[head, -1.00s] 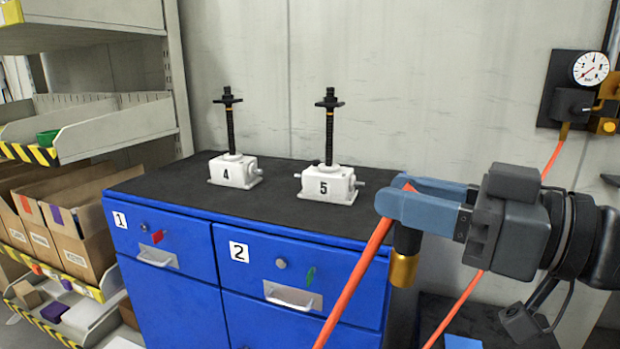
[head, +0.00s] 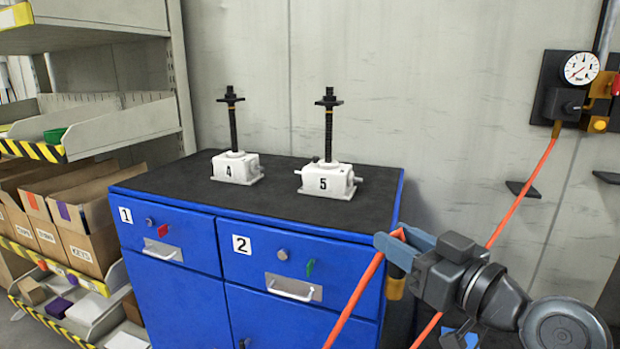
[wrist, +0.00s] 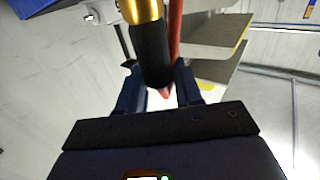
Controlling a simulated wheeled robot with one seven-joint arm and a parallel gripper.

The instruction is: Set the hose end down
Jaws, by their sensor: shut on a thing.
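The hose end has a black sleeve and a brass-coloured fitting; it shows in the wrist view (wrist: 151,52) between my fingers. In the head view only its lower part shows, with the brass fitting (head: 395,288) hanging below my gripper (head: 392,246). My gripper is shut on the hose end, at the right front corner of the blue cabinet (head: 268,272). The orange hose (head: 352,300) runs from the gripper down out of the picture. Another stretch of the hose (head: 524,190) hangs from the wall gauge unit (head: 562,104). Nothing visible supports the fitting from below.
Screw jacks 4 (head: 236,168) and 5 (head: 328,182) stand upright on the cabinet's black top (head: 285,206); its front half is clear. Small dark brackets (head: 523,189) jut from the wall at right. Shelves with cardboard boxes (head: 85,225) stand at left.

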